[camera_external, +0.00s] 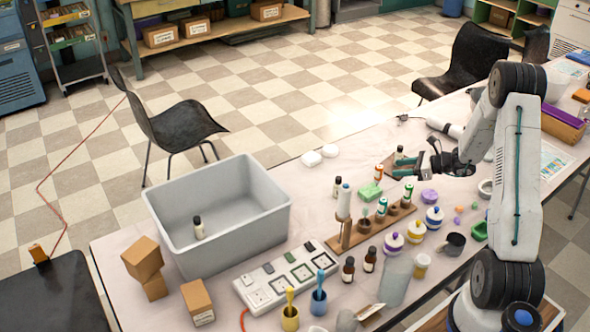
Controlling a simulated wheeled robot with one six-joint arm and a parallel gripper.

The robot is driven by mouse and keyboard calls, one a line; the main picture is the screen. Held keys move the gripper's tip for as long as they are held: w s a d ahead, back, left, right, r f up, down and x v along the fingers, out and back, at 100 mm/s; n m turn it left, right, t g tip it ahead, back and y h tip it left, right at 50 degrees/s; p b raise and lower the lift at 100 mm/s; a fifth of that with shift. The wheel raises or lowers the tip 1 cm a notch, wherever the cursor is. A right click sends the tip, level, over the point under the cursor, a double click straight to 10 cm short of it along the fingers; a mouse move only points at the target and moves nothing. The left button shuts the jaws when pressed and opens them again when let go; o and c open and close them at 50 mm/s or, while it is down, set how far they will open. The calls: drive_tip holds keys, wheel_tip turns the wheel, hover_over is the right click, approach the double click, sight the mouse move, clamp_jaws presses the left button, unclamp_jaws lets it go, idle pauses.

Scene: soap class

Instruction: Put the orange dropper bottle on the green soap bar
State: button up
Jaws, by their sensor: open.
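A green soap bar (370,191) lies on the table, left of my gripper. A small bottle with an orange band (379,174), which looks like the orange dropper bottle, stands upright just behind the soap bar, close to it. Whether the two touch is too small to tell. My gripper (401,166) reaches in from the right at low height, fingers pointing left. It is open, with its fingertips just right of the orange-banded bottle. I see nothing held in it.
A wooden rack (364,224) with teal-labelled bottles stands in front of the soap bar. A grey bin (165,228) is at the left. Purple-, blue- and yellow-topped jars crowd the near right. White soaps (311,158) lie behind, with clear table around them.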

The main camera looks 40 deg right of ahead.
drive_tip(key=s+a+r+n+g+y, duration=0.1)
drive_tip(key=s+a+r+n+g, duration=0.2)
drive_tip(key=s+a+r+n, duration=0.25)
drive_tip(key=s+a+r+n+g, duration=0.2)
drive_tip(key=s+a+r+n, duration=0.15)
drive_tip(key=a+r, duration=0.4)
drive_tip(key=s+a+r+n+g+y, duration=0.1)
drive_tip(key=s+a+r+n+g, duration=0.25)
drive_tip(key=a+n, duration=0.35)
drive_tip(key=s+a+r+n+h, duration=0.1)
drive_tip(key=s+r+n+h, duration=0.1)
drive_tip(key=s, duration=0.5)
drive_tip(key=s+a+r+n+g+h, duration=0.1)
drive_tip(key=s+a+r+n+h, duration=0.1)
drive_tip(key=s+n+h, duration=0.2)
drive_tip(key=s+a+r+n+h, duration=0.2)
drive_tip(key=s+n, duration=0.5)
drive_tip(key=s, duration=0.4)
drive_tip(key=shift+h, duration=0.7)
